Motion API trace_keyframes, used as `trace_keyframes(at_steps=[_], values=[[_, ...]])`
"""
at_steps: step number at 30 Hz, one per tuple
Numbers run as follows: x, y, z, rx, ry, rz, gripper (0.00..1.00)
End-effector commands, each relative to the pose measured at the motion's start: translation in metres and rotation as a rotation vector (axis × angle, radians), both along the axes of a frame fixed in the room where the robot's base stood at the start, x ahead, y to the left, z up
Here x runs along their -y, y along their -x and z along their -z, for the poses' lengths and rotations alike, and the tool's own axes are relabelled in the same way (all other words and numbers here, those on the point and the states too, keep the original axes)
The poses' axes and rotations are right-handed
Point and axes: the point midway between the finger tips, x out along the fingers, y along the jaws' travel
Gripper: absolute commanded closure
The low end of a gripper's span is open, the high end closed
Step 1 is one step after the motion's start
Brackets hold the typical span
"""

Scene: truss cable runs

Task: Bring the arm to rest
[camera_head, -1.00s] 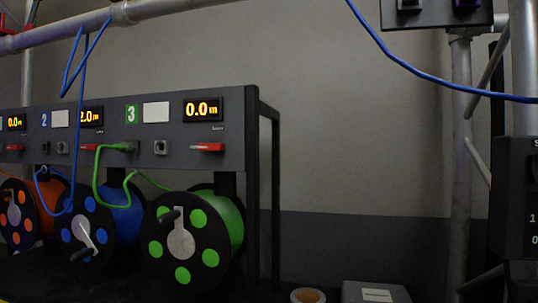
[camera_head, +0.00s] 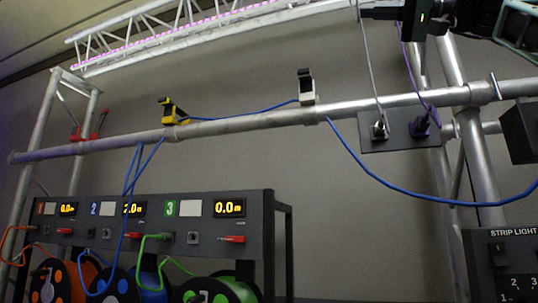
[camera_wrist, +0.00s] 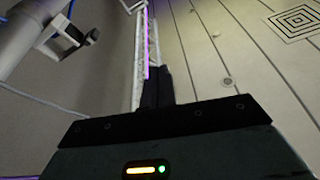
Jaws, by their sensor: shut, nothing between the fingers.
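My gripper (camera_head: 364,13) is at the top right of the head view, pointing left, partly cut off by the frame's top edge. In the wrist view its dark fingers (camera_wrist: 157,88) are together and empty. It is in open air, above and right of the white clamp (camera_head: 307,88) on the horizontal pipe (camera_head: 250,121). A blue cable (camera_head: 375,176) runs along the pipe past the yellow clamp (camera_head: 172,110) and the white clamp, then sags to the right. It hangs clear of my gripper.
A panel (camera_head: 400,131) with two plugged leads hangs below my gripper. The lit truss (camera_head: 170,32) crosses above the pipe. The reel rack (camera_head: 150,215) stands lower left, a strip light box (camera_head: 505,262) lower right. A red clamp (camera_head: 88,130) sits at the pipe's left.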

Motion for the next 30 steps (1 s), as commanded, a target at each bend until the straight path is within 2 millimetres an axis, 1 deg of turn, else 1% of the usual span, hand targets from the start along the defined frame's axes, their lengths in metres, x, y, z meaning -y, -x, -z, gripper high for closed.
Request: trace_keyframes(at_steps=[5,11,14,17,20,23,26,27,29,30], values=[[-0.014,-0.016,0.010,-0.054,0.017,0.000,1.00],[-0.034,-0.037,0.026,-0.128,0.045,0.003,1.00],[-0.049,-0.051,0.040,-0.182,0.067,0.004,1.00],[-0.068,-0.066,0.059,-0.244,0.097,0.009,1.00],[-0.089,-0.081,0.084,-0.318,0.138,0.016,1.00],[-0.116,-0.096,0.119,-0.406,0.197,0.025,1.00],[-0.148,-0.107,0.171,-0.515,0.283,0.038,1.00],[-0.162,-0.109,0.196,-0.560,0.325,0.047,1.00],[-0.179,-0.109,0.236,-0.626,0.394,0.059,1.00],[-0.190,-0.107,0.263,-0.666,0.440,0.067,1.00]])
